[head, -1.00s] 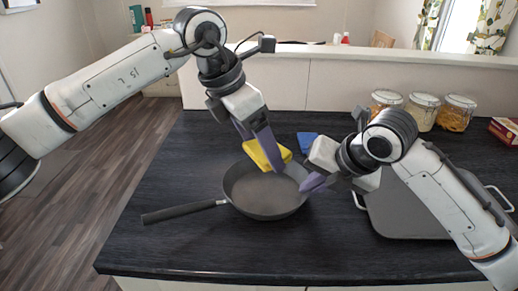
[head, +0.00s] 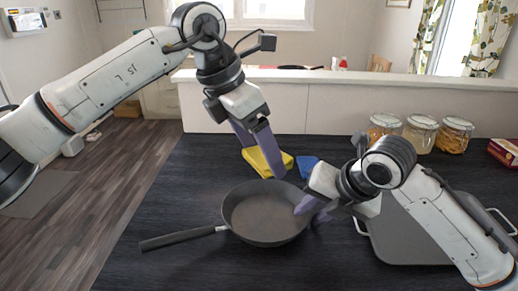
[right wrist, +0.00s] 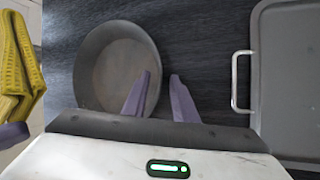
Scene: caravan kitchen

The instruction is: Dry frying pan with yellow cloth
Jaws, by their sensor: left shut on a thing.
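The dark frying pan (head: 265,215) lies on the black counter, its handle (head: 180,238) pointing left. Its inside faces up and looks empty. My left gripper (head: 268,165) is shut on the yellow cloth (head: 283,160), behind the pan's back rim. The cloth also shows at the left edge of the right wrist view (right wrist: 20,70), hanging bunched. Contact between cloth and pan cannot be made out. My right gripper (head: 312,208) is at the pan's right rim. In the right wrist view its fingers (right wrist: 160,95) are apart, one over the pan (right wrist: 115,60) and one outside it.
A grey tray with metal handles (head: 408,232) lies right of the pan, beneath my right arm. A blue item (head: 307,166) lies behind the pan. Jars (head: 420,133) and a red box (head: 504,150) stand at the back right. A low white wall (head: 340,105) edges the counter.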

